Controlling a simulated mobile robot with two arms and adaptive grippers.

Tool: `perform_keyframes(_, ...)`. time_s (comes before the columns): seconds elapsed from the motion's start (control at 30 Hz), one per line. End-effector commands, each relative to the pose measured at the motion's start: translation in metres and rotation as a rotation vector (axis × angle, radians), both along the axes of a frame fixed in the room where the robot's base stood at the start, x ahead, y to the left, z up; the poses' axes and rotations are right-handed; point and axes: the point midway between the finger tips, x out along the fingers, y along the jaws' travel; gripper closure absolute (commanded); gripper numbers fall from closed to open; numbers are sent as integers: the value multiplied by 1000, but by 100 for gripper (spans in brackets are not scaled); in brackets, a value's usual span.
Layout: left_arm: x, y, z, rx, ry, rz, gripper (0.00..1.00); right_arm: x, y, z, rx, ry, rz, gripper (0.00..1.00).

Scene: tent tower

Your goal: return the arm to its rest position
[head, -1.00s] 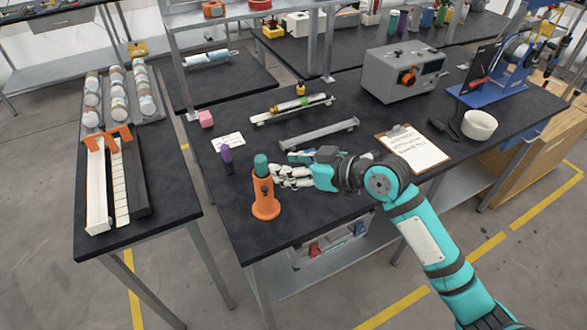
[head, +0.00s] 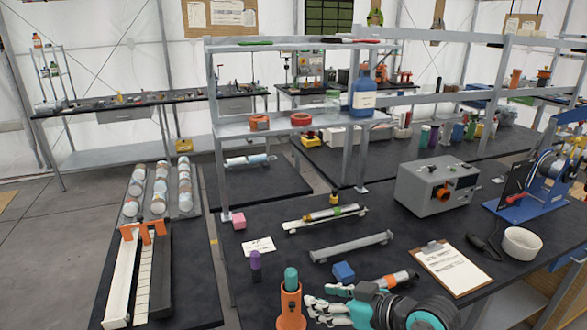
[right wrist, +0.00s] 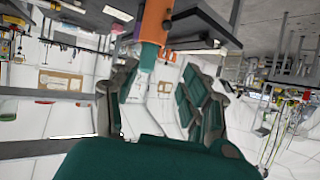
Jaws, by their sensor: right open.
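My right gripper (head: 314,309) is at the bottom of the head view, just right of an upright orange holder (head: 289,311) with a teal piece (head: 291,280) in its top. The gripper is open and seems empty. In the right wrist view its two fingers (right wrist: 162,105) stand apart. The orange holder (right wrist: 155,20) and the teal piece (right wrist: 146,57) appear upside down beyond them; contact with the fingers cannot be told. The lower end of my right arm is cut off by the head view's edge. My left gripper is out of view.
Near the gripper are a blue block (head: 344,271), a purple-capped item (head: 255,265), a grey rail (head: 350,247) and a clipboard (head: 452,268). A grey box (head: 428,188) stands farther right. A shelf frame (head: 224,128) rises behind.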

Motion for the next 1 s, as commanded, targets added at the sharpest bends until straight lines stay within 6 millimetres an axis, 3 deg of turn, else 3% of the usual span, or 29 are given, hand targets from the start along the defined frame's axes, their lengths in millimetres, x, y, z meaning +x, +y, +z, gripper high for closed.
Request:
perform_keyframes(0.2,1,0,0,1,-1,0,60,-90,-25,-95,-154,252,-162,53)
perform_keyframes(0.3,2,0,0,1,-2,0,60,-129,-45,-123,-224,357,-254,53)
perform_keyframes(0.5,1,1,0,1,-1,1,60,-191,-80,-152,-330,516,-404,53)
perform_keyframes(0.8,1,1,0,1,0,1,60,-270,-124,-168,-458,705,-596,53)
perform_keyframes(1.0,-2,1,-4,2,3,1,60,-252,-120,-223,-463,713,-580,53)
